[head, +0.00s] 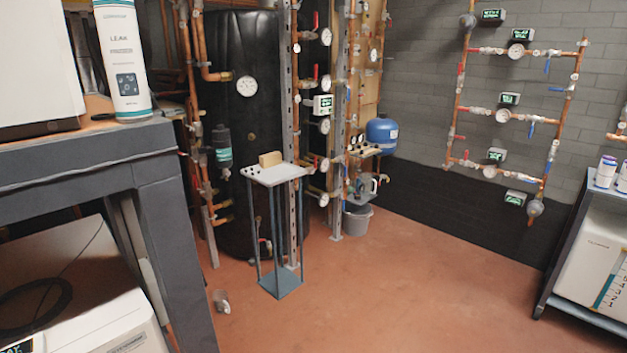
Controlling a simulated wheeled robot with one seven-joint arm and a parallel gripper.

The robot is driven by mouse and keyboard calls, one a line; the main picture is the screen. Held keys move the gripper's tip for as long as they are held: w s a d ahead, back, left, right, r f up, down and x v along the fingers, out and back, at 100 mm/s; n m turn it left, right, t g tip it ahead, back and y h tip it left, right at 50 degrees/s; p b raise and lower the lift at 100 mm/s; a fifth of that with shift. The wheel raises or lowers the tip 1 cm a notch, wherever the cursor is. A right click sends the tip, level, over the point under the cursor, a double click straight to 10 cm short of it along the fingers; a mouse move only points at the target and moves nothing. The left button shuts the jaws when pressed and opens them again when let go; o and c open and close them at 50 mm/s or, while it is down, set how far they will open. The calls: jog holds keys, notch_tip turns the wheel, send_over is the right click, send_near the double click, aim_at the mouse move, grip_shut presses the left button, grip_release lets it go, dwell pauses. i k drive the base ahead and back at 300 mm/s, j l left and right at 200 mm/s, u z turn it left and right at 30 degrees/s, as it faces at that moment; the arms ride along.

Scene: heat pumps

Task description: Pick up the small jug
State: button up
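A small grey-white vessel (222,301), which may be the small jug, is on the red floor at the lower left. It is left of the foot of the small stand (279,282) and near the dark workbench leg. It is too small to make out a handle or spout clearly. My gripper is not in view.
The stand's pale top (275,174) bears a tan block (270,159). A dark workbench (90,150) fills the left side. A grey bucket (357,220) stands by the pipe posts. A shelf unit (575,240) is at the right. The middle floor is clear.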

aim_at(221, 297)
jog(key=i+z, duration=0.35)
jog(key=i, duration=0.45)
jog(key=i+j+z, duration=0.15)
jog(key=i+z, duration=0.2)
jog(key=i, duration=0.5)
jog(key=i+u, duration=0.3)
jog(key=i+l+u, duration=0.15)
jog(key=i+u, duration=0.15)
jog(key=i, duration=0.15)
jog(key=i+j+u, duration=0.15)
jog(key=i+u, duration=0.15)
jog(key=u, duration=0.15)
jog(key=i+u, duration=0.3)
jog(key=u, duration=0.2)
jog(key=i+u, duration=0.3)
jog(key=u, duration=0.15)
jog(key=i+l+u, duration=0.2)
jog(key=u, duration=0.25)
jog(key=i+l+u, duration=0.1)
jog(key=l+u, duration=0.65)
jog(key=l, duration=0.2)
